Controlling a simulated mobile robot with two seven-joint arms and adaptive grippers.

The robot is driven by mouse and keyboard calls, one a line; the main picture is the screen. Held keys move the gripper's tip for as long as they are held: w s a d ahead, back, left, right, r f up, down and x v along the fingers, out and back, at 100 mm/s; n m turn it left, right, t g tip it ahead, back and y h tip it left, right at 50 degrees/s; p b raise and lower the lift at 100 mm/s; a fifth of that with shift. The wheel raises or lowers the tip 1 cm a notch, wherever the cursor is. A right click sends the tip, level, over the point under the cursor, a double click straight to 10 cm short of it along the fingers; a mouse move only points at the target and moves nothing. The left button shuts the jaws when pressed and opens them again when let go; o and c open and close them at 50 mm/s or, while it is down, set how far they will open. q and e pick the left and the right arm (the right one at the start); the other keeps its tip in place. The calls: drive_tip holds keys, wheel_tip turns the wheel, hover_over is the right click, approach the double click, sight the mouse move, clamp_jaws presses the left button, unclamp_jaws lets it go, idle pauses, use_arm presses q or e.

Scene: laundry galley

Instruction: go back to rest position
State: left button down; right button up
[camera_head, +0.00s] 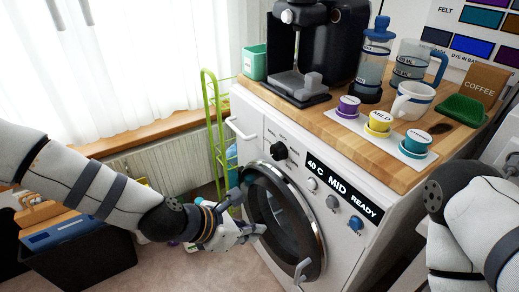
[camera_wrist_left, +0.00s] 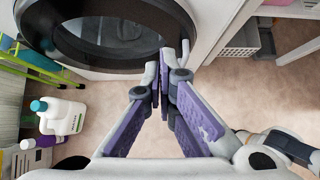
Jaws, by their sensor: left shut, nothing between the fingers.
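My left gripper (camera_head: 258,232) is in front of the washing machine (camera_head: 262,128), close to its round door (camera_head: 318,240). In the left wrist view the two purple-padded fingers of the left gripper (camera_wrist_left: 163,70) meet at their tips, with nothing between them. The round door also shows there, at the top left (camera_wrist_left: 185,20); I cannot tell whether the gripper touches it. My right arm comes in at the right of the head view, bent beside the machine. My right gripper is outside the picture.
The wooden top (camera_head: 395,160) carries a coffee machine (camera_head: 310,55), a French press (camera_head: 373,65), a mug (camera_head: 411,103) and coloured capsules. A green rack (camera_head: 217,125) stands left of the washer. A dark crate (camera_head: 85,258) is at lower left.

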use_arm(q)
drive_tip(key=s+a+f+m+g+y, duration=0.1)
drive_tip(key=s+a+f+m+g, duration=0.1)
drive_tip(key=s+f+m, duration=0.5)
drive_tip(key=s+a+f+m+g+y, duration=0.1)
drive_tip(key=s+a+f+m+g, duration=0.15)
drive_tip(key=s, duration=0.75)
drive_tip(key=s+a+m+g+y+p, duration=0.1)
drive_tip(key=s+a+m+y, duration=0.1)
drive_tip(key=s+a+m, duration=0.5)
drive_tip(key=s+a+m+g+y, duration=0.2)
drive_tip(key=s+a+m, duration=0.5)
drive_tip(key=s, duration=0.6)
drive_tip(key=shift+s+a+f+m+y+p, duration=0.15)
drive_tip(key=shift+a+f+m+y+p, duration=0.2)
drive_tip(key=shift+m+y, duration=0.25)
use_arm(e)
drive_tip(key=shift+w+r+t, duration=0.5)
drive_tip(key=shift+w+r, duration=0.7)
